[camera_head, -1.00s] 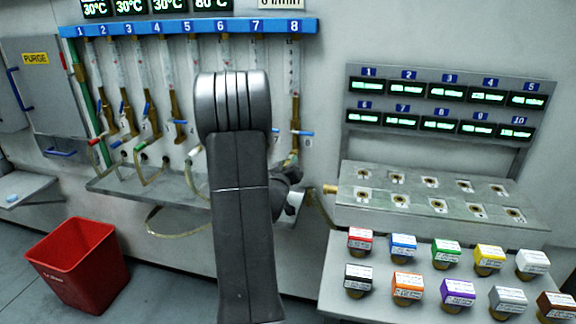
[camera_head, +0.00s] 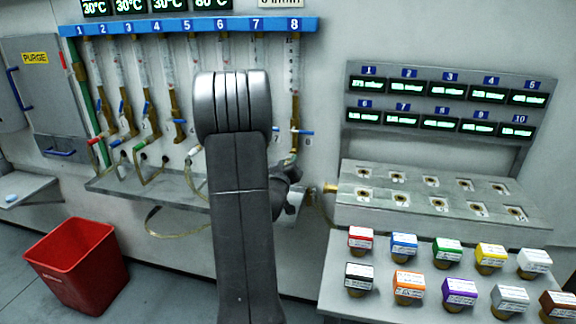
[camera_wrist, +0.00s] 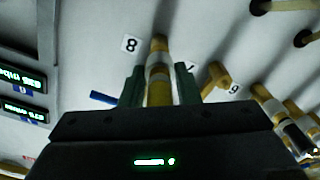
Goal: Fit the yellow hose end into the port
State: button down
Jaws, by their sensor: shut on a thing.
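In the wrist view my gripper (camera_wrist: 160,90) has its two green-grey fingers closed around the yellow hose end (camera_wrist: 158,92), a yellowish cylinder with a pale band. Its far end points at the grey wall, between the labels 8 and 7. I cannot tell whether it touches anything there. In the head view my arm hides most of the gripper and the hose end. A brass stub (camera_head: 330,188) sticks out of the left side of the grey block (camera_head: 400,215), right of my gripper. I cannot tell for sure which opening is the port.
A rack of numbered flow tubes under a blue rail (camera_head: 130,27) stands behind my arm, with a metal shelf (camera_head: 110,185) below. Coloured-lid jars stand on a table at right. A red bin (camera_head: 80,262) is on the floor. Yellow fittings (camera_wrist: 215,78) and dark holes line the wall.

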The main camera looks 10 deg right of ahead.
jog(key=shift+x, duration=1.2)
jog(key=c, duration=1)
grip_release()
jog(key=b+v, duration=0.1)
jog(key=v, duration=1.2)
jog(key=shift+s+a, duration=0.15)
jog(key=shift+s, duration=0.25)
jog(key=shift+w, duration=0.1)
jog(key=p+x, duration=0.1)
jog(key=x, duration=1.2)
jog(key=shift+w, duration=0.35)
jog(key=shift+s, duration=0.35)
